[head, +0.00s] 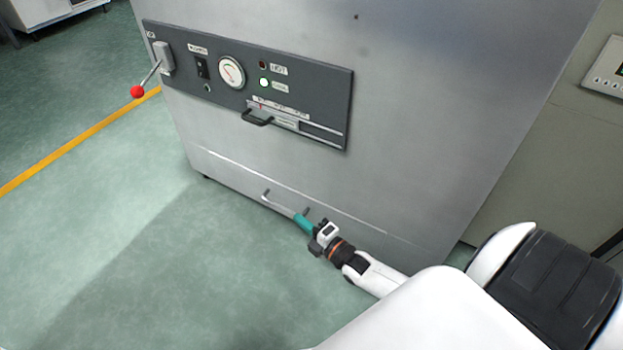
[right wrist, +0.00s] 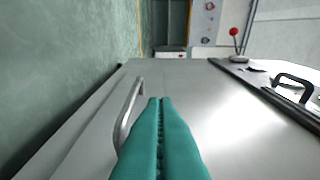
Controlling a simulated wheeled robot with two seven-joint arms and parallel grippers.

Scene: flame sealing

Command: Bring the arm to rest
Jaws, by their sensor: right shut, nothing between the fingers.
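My right gripper (head: 299,217) is low in front of the grey metal machine (head: 420,120). Its teal fingers are shut together with nothing between them, as the right wrist view (right wrist: 160,102) also shows. The right arm reaches in from the lower right of the head view. The fingertips are close beside a metal bar handle (head: 277,204) on the machine's lower front; the bar is just left of the fingers in the right wrist view (right wrist: 128,112). I cannot tell whether they touch. My left gripper is not in view.
The dark control panel (head: 325,80) above carries a red-knobbed lever (head: 137,92), a gauge (head: 231,72), a lit green lamp (head: 264,82) and a black slider handle (head: 257,118). Open green floor (head: 110,250) with a yellow line (head: 60,150) lies to the left.

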